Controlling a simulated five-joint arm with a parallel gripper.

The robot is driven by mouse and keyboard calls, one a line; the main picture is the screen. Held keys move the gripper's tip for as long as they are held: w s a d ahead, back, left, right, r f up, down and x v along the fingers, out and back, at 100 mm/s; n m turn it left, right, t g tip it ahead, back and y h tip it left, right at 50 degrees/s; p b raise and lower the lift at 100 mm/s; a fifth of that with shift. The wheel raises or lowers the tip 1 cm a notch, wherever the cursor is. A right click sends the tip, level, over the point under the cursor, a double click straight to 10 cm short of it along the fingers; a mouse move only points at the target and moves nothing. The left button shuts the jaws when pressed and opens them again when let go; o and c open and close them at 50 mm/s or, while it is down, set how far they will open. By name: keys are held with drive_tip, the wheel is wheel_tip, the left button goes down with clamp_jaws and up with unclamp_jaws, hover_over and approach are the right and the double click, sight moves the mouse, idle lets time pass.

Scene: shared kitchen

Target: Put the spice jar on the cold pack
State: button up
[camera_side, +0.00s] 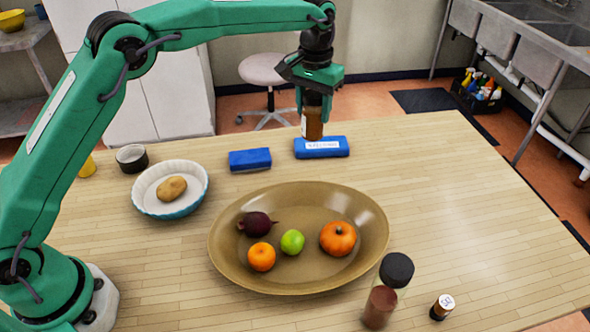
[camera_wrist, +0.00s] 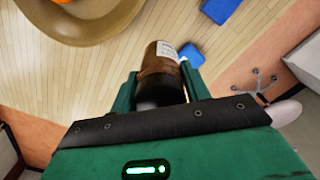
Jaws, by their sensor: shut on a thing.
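My gripper (camera_side: 313,104) is shut on a brown jar with a white label and dark cap, which I take to be the spice jar (camera_side: 314,124). The jar is roughly upright, cap end in the jaws, and also shows in the wrist view (camera_wrist: 159,62). Its lower end overlaps the back edge of the labelled blue cold pack (camera_side: 330,150) in the side view; I cannot tell whether they touch. Part of this pack shows beside the jar in the wrist view (camera_wrist: 191,54).
A second blue block (camera_side: 250,160) lies left of the pack. A large brown dish (camera_side: 225,262) holds fruit and vegetables. A white bowl (camera_side: 143,192) with a potato stands at left. A black-lidded jar (camera_side: 380,305) and small bottle (camera_side: 442,307) stand in front. The table's right side is clear.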

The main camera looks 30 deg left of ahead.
drive_tip(key=w+a+f, duration=0.5)
drive_tip(key=a, duration=0.2)
drive_tip(key=shift+w+f, duration=0.2)
drive_tip(key=shift+w, duration=0.2)
drive_tip(key=shift+f, duration=0.1)
drive_tip(key=shift+f, duration=1.9)
drive_tip(key=shift+f, duration=0.15)
drive_tip(key=o, duration=1.1)
